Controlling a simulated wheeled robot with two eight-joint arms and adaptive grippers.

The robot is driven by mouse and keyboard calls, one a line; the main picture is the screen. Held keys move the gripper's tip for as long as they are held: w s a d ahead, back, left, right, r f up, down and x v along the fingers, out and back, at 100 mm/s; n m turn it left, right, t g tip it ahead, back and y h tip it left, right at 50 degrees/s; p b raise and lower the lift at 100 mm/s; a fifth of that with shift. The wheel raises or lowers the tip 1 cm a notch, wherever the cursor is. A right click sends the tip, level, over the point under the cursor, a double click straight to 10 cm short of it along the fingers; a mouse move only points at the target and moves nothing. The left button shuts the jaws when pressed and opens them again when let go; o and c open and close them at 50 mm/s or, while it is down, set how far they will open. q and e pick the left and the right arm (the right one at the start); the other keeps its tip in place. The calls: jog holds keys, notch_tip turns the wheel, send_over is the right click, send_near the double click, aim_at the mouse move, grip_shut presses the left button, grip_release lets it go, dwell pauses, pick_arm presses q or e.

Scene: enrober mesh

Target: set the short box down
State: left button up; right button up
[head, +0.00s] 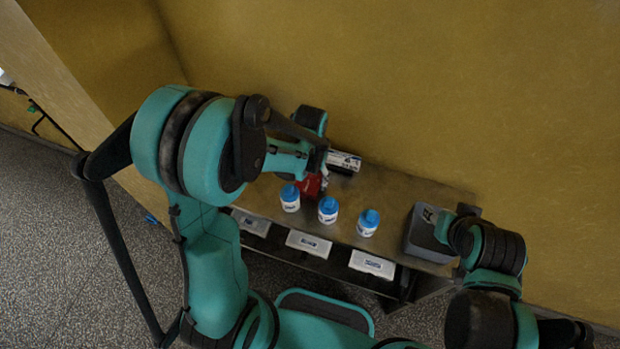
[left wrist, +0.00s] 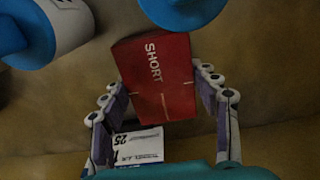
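The short box is red with the white word SHORT on it. It shows in the left wrist view (left wrist: 158,75) between the two fingers, whose pads lie against its sides. In the head view the red box (head: 311,185) is partly hidden by my left gripper (head: 318,172), at the back of the metal table (head: 395,195). My left gripper (left wrist: 163,98) is shut on it. I cannot tell whether the box's underside touches the table. My right gripper (head: 444,226) is at the table's right end, its fingers not clear.
Blue-capped white jars (head: 328,210) stand in a row just in front of the red box. A white printed box (head: 344,161) lies close behind it. A dark grey bin (head: 422,232) stands at the right end. Labelled white boxes (head: 371,264) sit along the lower front.

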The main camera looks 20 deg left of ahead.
pick_arm(q)
jog(key=o, duration=0.3)
jog(key=shift+r, duration=0.1)
